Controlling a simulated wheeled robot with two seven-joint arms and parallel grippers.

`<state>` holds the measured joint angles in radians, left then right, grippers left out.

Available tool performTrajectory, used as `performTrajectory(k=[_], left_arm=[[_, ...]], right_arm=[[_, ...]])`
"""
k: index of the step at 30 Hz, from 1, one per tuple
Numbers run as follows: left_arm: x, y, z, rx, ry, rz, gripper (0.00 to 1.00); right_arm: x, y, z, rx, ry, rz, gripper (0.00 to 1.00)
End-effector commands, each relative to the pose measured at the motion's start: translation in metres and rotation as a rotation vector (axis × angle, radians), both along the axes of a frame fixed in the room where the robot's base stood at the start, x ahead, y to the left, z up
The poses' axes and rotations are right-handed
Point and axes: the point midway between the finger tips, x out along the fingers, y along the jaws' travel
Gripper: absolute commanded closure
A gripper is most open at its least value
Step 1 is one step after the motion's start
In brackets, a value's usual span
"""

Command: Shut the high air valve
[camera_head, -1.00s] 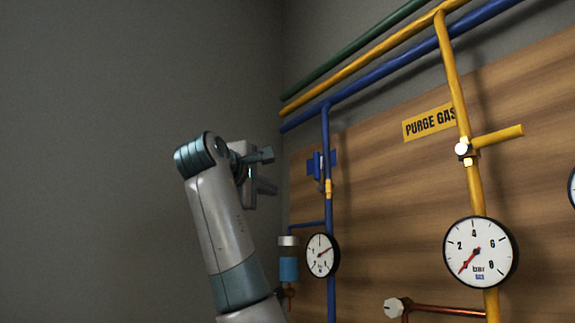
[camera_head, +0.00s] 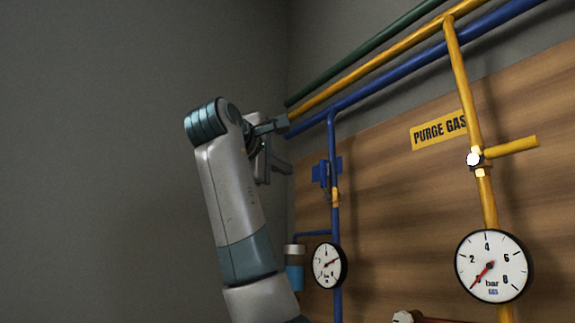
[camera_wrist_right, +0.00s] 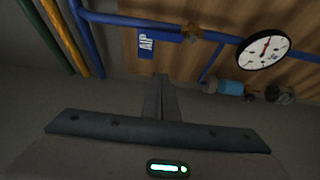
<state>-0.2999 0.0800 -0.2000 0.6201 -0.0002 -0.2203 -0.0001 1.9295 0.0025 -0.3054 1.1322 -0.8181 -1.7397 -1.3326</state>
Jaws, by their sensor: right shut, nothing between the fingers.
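The air valve sits on the vertical blue pipe (camera_head: 333,235), with a brass body (camera_head: 335,197) and blue parts (camera_head: 322,173) just above it. In the right wrist view the brass body (camera_wrist_right: 190,33) shows near the top, beside a blue plate (camera_wrist_right: 147,42) marked AIR. A blue handle (camera_wrist_right: 171,37) seems to lie along the pipe there. My right gripper (camera_head: 284,123) is shut and empty, up and left of the valve in the head view. Its closed fingers (camera_wrist_right: 162,98) point toward the AIR plate, apart from the valve. My left gripper is out of view.
A round gauge (camera_head: 328,266) and a blue-bottomed cup (camera_head: 295,268) are below the valve. Green, yellow and blue pipes (camera_head: 395,70) run overhead near the gripper. A yellow purge gas valve handle (camera_head: 512,145) and large gauge (camera_head: 493,267) stand to the right. The left is clear.

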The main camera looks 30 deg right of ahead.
Motion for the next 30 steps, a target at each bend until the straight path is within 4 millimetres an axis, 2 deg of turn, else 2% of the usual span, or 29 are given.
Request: performTrajectory(k=[17, 24, 30], left_arm=[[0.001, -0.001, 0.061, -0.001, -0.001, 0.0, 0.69], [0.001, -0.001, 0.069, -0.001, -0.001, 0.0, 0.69], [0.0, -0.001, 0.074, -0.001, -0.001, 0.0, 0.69]], right_arm=[[0.051, -0.074, 0.005, 0.0, 0.0, 0.0, 1.0], [0.025, -0.078, 0.003, 0.0, -0.004, 0.001, 1.0], [0.014, -0.081, 0.002, 0.0, -0.002, 0.001, 1.0]])
